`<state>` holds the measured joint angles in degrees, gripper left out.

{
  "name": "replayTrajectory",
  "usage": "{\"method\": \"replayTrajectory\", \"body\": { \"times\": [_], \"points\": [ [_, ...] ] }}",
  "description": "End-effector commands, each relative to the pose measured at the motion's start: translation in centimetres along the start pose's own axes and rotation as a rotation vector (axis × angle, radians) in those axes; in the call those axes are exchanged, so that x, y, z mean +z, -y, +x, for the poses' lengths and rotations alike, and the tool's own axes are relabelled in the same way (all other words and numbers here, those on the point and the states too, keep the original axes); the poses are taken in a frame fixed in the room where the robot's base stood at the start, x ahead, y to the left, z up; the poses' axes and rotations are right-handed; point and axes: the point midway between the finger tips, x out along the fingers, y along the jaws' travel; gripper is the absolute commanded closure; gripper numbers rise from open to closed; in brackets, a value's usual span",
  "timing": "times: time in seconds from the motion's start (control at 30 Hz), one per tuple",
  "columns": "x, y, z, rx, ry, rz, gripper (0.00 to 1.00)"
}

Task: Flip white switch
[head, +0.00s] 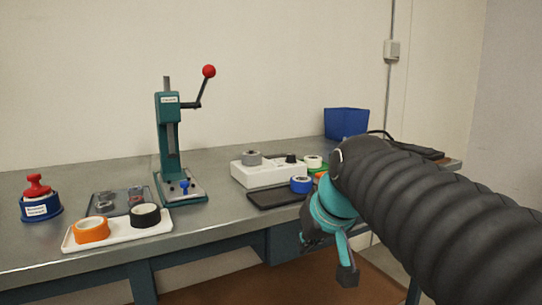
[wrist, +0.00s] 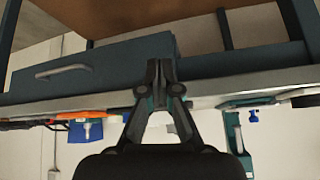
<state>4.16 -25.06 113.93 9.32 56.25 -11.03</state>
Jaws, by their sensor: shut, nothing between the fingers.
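No clearly marked white switch shows. A small pale box (head: 392,50) sits on a conduit on the back wall at the upper right of the head view; I cannot tell whether it is a switch. A white box (head: 262,177) on the bench carries a grey round part and a black part on top. My gripper (head: 335,255) hangs at the bench's front edge, right of the white box and apart from it, partly hidden by my arm. In the wrist view, my gripper (wrist: 158,70) is shut and empty, in front of the bench front.
The metal bench (head: 225,225) holds a teal press (head: 168,140) with a red-knobbed lever, a white tray (head: 115,233) with orange and black rolls, and a blue bin (head: 346,123). A drawer handle (wrist: 62,71) shows in the wrist view, which is upside down.

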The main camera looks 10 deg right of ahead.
Motion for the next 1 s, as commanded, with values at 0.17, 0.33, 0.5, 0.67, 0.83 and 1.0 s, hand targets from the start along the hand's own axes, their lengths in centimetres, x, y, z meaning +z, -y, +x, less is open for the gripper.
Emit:
{"method": "replayTrajectory", "body": {
  "times": [0.17, 0.33, 0.5, 0.67, 0.83, 1.0],
  "points": [
    [-7.5, -0.7, -1.0, -0.032, -0.058, -0.03, 1.0],
    [-14.0, -1.5, -1.7, -0.061, -0.118, -0.066, 1.0],
    [-20.0, -2.5, -2.1, -0.087, -0.18, -0.109, 1.0],
    [-24.5, -3.4, -2.4, -0.106, -0.236, -0.15, 1.0],
    [-27.4, -4.1, -2.6, -0.117, -0.275, -0.183, 1.0],
    [-28.4, -4.3, -2.7, -0.122, -0.292, -0.196, 1.0]
  ]
}}
